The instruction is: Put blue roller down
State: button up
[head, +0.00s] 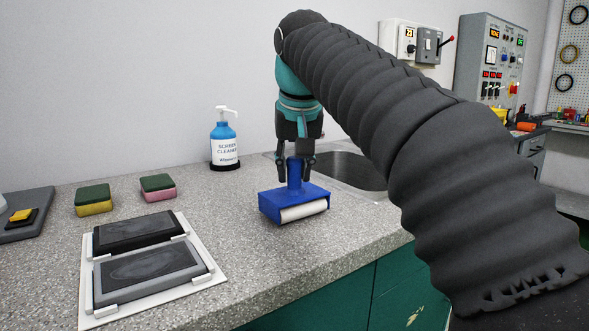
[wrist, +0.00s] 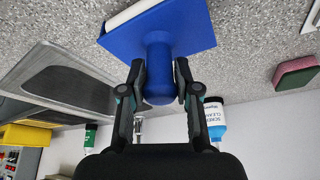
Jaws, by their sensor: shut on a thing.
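The blue roller (head: 277,204) has a blue body, an upright handle and a white roll along its front. It is over the speckled grey counter, near its front edge and left of the sink. My gripper (head: 297,172) points down and is shut on the roller's handle. In the wrist view my gripper's fingers (wrist: 161,92) close on both sides of the blue handle, and the roller (wrist: 165,32) spreads out beyond them. Whether its underside touches the counter is hard to tell.
A white tray (head: 88,312) with two dark screens lies left of the roller. Two sponges (head: 93,199) (head: 158,187) and a blue screen cleaner bottle (head: 224,146) stand farther back. The sink (head: 345,170) is behind right. Bare counter (head: 300,245) surrounds the roller.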

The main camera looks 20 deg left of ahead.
aim_at(298, 200)
jog(key=shift+f, duration=0.25)
jog(key=shift+f, duration=0.4)
grip_shut()
jog(key=o, duration=1)
grip_release()
jog(key=shift+f, duration=0.1)
jog(key=shift+r, duration=0.45)
jog(key=shift+w+p+v, duration=0.2)
jog(key=shift+p+v, duration=0.9)
jog(key=shift+v, duration=5.2)
jog(key=shift+r, duration=0.1)
